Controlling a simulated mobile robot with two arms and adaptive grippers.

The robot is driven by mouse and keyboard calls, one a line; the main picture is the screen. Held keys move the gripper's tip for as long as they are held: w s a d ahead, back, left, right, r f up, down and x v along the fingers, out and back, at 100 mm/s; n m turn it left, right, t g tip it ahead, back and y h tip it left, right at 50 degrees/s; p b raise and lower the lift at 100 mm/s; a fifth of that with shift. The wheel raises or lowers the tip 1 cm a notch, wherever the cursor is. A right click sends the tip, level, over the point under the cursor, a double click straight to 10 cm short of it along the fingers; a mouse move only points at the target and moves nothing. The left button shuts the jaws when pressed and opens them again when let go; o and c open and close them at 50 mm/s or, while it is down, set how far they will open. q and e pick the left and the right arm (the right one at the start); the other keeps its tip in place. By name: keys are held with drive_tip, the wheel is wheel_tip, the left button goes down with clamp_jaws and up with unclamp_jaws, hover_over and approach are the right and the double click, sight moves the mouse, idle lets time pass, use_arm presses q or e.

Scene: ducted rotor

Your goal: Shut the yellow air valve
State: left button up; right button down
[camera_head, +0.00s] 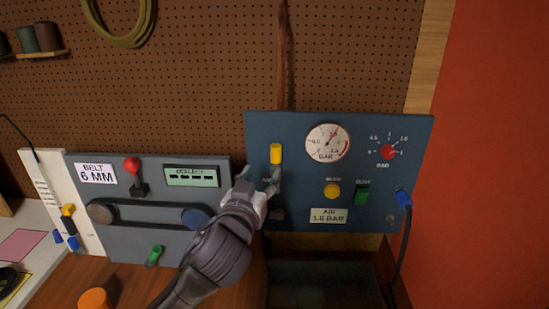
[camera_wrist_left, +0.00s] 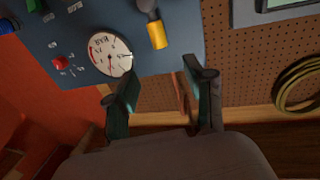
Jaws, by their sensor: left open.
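The yellow air valve (camera_head: 276,153) is on the left side of the blue air panel (camera_head: 385,125), its yellow handle pointing upward. The lower part of the valve is hidden behind my gripper in the head view. My left gripper (camera_head: 259,177) is open and empty, just below and left of the yellow handle. In the left wrist view, which looks upside down, the yellow handle (camera_wrist_left: 157,34) lies beyond the open fingertips (camera_wrist_left: 160,76). It shows no clear contact with the fingers. My right gripper is not in view.
The air panel also carries a pressure gauge (camera_head: 327,142), a red knob (camera_head: 388,152), a yellow button (camera_head: 332,191) and a green switch (camera_head: 362,192). The grey belt panel (camera_head: 135,240) stands to the left. A dark tray (camera_head: 325,263) lies below. Pegboard (camera_head: 220,60) fills the back.

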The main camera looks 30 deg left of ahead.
sight(275, 151)
use_arm(q)
drive_tip(key=p+x, duration=0.1)
drive_tip(key=x, duration=1.1)
drive_tip(key=shift+w+a+f+p, duration=0.15)
drive_tip(key=shift+w+p, duration=0.1)
drive_tip(key=shift+p, duration=0.15)
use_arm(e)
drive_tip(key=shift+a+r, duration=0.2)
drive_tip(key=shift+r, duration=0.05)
use_arm(q)
drive_tip(key=shift+c, duration=0.4)
clamp_jaws()
